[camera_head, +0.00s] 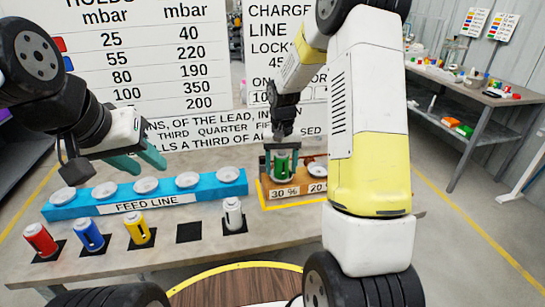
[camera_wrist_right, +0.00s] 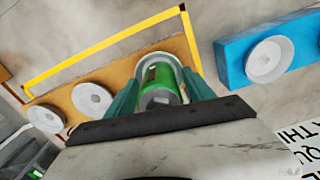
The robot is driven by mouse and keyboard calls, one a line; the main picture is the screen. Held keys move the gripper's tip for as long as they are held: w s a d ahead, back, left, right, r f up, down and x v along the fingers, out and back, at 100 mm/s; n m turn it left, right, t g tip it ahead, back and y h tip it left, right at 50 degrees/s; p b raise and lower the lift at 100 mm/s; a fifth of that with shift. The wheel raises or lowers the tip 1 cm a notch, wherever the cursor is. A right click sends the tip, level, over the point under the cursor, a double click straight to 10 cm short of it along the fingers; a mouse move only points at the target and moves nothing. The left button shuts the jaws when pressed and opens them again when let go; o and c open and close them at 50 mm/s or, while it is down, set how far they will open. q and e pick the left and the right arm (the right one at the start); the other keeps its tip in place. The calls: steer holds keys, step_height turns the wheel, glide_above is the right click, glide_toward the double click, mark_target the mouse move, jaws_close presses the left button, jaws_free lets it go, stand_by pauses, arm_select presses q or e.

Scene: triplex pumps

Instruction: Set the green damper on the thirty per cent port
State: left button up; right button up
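The green damper (camera_head: 282,163) stands upright at the port marked 30 % on the brown block (camera_head: 309,185). The right wrist view shows the damper (camera_wrist_right: 158,80) with the pale port ring (camera_wrist_right: 178,62) around its far end. Whether it is fully seated is hard to see. My right gripper (camera_head: 281,165) is around the damper, one finger on each side; its fingers also flank it in the right wrist view (camera_wrist_right: 161,90). I cannot tell whether they press on it. My left gripper (camera_head: 146,161) is open and empty above the blue feed line block (camera_head: 150,203).
Red (camera_head: 40,239), blue (camera_head: 88,234), yellow (camera_head: 137,229) and white (camera_head: 234,214) dampers stand in front of the feed line. An empty dark pad (camera_head: 188,232) lies between yellow and white. The 20 % port (camera_head: 317,170) is empty. Printed boards stand behind.

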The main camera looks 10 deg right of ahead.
step_height(320, 180, up, 13)
steer(key=s+a+r+n+t+y, duration=0.1)
steer(key=s+r+t, duration=0.2)
steer(key=s, duration=0.9)
steer(key=s+a+r+n+t+y, duration=0.1)
steer(key=s+r+t, duration=0.2)
steer(key=s, duration=0.9)
step_height(320, 180, up, 4)
steer(key=shift+s+f, duration=0.2)
steer(key=shift+f, duration=0.05)
steer(key=shift+a, duration=0.1)
